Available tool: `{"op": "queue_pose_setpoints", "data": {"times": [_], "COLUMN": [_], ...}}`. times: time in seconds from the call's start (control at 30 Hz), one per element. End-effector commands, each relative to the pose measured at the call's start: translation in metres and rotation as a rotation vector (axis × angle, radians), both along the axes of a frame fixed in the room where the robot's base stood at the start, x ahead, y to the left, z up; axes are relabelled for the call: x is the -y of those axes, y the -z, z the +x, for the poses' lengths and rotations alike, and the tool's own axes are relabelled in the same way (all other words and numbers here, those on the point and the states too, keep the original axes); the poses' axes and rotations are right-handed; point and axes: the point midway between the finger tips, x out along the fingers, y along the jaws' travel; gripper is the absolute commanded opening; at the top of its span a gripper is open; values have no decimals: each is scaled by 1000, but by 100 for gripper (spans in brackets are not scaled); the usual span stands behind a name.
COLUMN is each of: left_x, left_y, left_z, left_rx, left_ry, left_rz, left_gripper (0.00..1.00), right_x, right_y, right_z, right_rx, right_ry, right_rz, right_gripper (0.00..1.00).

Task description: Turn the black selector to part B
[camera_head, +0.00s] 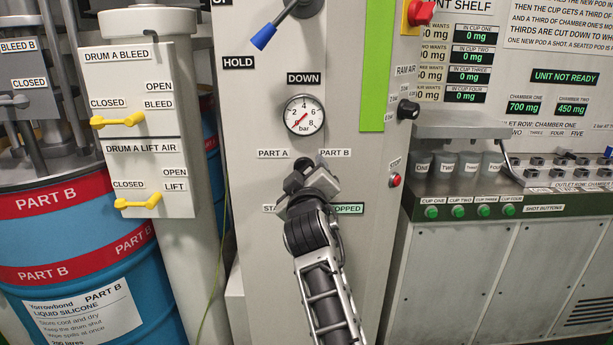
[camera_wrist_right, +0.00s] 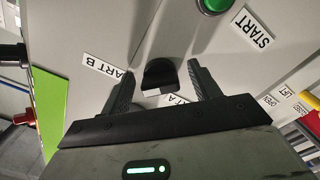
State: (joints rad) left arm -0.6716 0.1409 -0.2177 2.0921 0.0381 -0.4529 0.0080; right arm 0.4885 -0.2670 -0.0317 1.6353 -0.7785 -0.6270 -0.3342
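The black selector (camera_wrist_right: 158,74) shows in the right wrist view as a dark rounded knob on the grey panel, between the PART B label (camera_wrist_right: 102,66) and the partly covered PART A label (camera_wrist_right: 178,98). My right gripper (camera_wrist_right: 164,66) is open, one finger on each side of the selector, with gaps showing on both sides. In the head view my right gripper (camera_head: 306,172) is at the panel just below the PART A (camera_head: 273,153) and PART B (camera_head: 335,153) labels and hides the selector. Which way the selector points I cannot tell. My left gripper is not in view.
Above is a pressure gauge (camera_head: 304,115). A blue-tipped lever (camera_head: 264,36) is higher up. A red STOP button (camera_head: 394,180) and a black RAM AIR knob (camera_head: 408,110) are to the right. A green START button (camera_wrist_right: 213,4) shows in the wrist view. Yellow valve handles (camera_head: 118,119) are left.

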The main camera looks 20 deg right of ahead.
Motion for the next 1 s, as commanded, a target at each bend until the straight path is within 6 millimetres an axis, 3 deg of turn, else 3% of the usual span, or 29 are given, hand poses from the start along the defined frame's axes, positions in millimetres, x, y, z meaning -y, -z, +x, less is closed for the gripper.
{"op": "queue_pose_setpoints", "data": {"times": [0.17, 0.37, 0.67, 1.0], "left_x": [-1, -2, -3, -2], "left_y": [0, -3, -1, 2], "left_z": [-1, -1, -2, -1], "left_rx": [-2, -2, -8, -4], "left_ry": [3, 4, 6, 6], "left_rz": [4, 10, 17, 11], "left_gripper": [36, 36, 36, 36], "right_x": [0, 0, -14, -33], "right_y": [-5, -36, -93, -121], "right_z": [0, 0, -48, -114], "right_rx": [2, 7, 11, 4], "right_ry": [1, -1, -1, -1], "right_rz": [-1, 0, 2, 3], "right_gripper": [62, 62, 62, 62]}}
